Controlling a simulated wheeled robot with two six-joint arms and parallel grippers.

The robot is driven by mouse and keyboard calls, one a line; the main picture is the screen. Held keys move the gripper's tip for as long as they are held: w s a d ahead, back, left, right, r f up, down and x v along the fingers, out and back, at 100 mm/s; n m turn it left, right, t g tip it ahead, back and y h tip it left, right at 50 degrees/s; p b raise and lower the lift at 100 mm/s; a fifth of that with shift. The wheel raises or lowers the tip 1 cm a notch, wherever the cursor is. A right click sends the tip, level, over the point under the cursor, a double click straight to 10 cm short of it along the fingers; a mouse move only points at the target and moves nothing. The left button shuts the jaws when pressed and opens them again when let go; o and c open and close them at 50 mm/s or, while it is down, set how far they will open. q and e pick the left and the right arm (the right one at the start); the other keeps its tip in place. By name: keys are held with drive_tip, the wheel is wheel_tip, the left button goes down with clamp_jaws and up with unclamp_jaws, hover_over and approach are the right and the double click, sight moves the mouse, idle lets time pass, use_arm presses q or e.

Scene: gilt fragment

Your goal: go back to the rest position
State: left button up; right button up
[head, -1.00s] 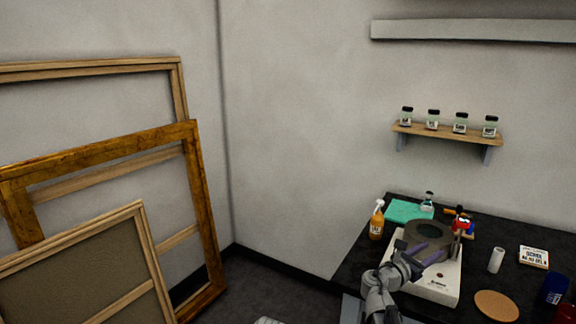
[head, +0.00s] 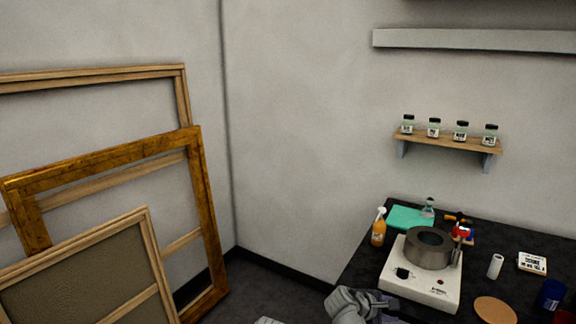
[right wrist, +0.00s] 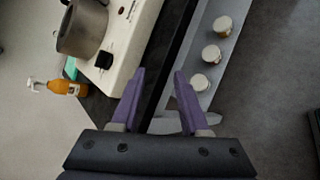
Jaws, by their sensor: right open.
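My right gripper (head: 386,302) is low in the head view, in front of the bench and partly cut off by the bottom edge. Its purple fingers also show in the right wrist view (right wrist: 160,73), spread apart with nothing between them. It is clear of the white hot plate (head: 420,276), which carries a grey metal ring-shaped pot (head: 429,256). In the right wrist view the hot plate (right wrist: 122,45) and the pot (right wrist: 82,28) lie beyond the fingers, at upper left. My left gripper is not in view.
The black bench (head: 363,262) holds an orange spray bottle (head: 378,231), a teal cloth (head: 405,219), a white cylinder (head: 495,266) and a cork disc (head: 495,310). A grey tray with several lidded jars (right wrist: 211,53) lies beside the bench edge. Frames (head: 105,165) lean at left.

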drive_tip(key=s+a+f+m+g+y+p, duration=0.2)
drive_tip(key=s+a+m+y, duration=0.2)
drive_tip(key=s+a, duration=0.4)
drive_tip(key=s+a+f+m+g+y+p, duration=0.1)
drive_tip(key=s+a+f+m+g+y, duration=0.2)
drive_tip(key=s+a, duration=0.6)
drive_tip(key=a+m+y, duration=0.1)
drive_tip(key=a+m, duration=0.1)
drive_tip(key=a, duration=0.3)
drive_tip(key=shift+s+g+y+p, duration=0.2)
drive_tip(key=shift+g+y+p, duration=0.1)
drive_tip(key=shift+p, duration=0.1)
